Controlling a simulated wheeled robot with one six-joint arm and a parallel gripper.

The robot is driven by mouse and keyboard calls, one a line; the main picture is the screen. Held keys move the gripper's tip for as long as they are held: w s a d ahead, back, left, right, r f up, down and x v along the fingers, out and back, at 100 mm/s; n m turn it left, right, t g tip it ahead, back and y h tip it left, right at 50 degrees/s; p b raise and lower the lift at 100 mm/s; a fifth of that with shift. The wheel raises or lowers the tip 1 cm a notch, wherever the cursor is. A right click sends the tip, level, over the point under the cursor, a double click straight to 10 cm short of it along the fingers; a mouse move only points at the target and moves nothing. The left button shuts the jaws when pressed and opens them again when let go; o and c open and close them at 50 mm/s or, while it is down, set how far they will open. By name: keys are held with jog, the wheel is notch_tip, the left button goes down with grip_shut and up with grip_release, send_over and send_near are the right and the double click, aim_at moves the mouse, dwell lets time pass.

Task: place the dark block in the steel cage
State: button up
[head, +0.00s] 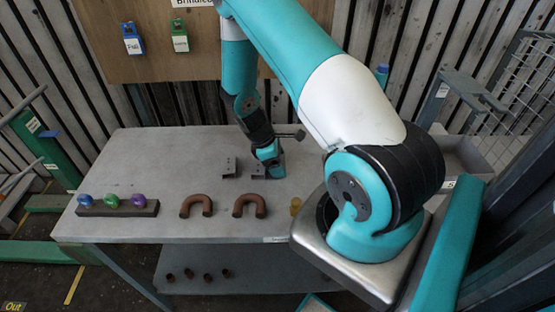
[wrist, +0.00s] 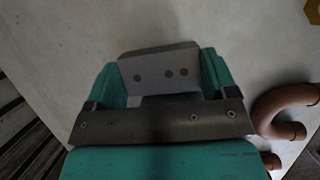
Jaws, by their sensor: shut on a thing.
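My gripper (head: 268,160) is low over the grey table, just behind the right-hand copper bend. In the wrist view its green fingers (wrist: 160,78) are shut on a grey bracket (wrist: 160,66) with several dark holes in its face. The bracket's lower part is dark and partly hidden by the gripper. In the head view a small grey bracket (head: 258,171) shows at the gripper's left. A long dark block (head: 135,209) holding coloured knobs lies at the table's left front, apart from the gripper. A steel wire mesh cage (head: 520,100) stands at the far right.
Another grey bracket (head: 229,167) stands left of my gripper. Two copper bends (head: 196,205) and a small yellow piece (head: 296,206) lie along the front; a copper bend also shows in the wrist view (wrist: 268,103). The table's (head: 150,160) back left is clear.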

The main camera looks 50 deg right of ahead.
jog(key=shift+f, duration=0.1)
jog(key=o, duration=0.9)
jog(key=shift+o, duration=0.2)
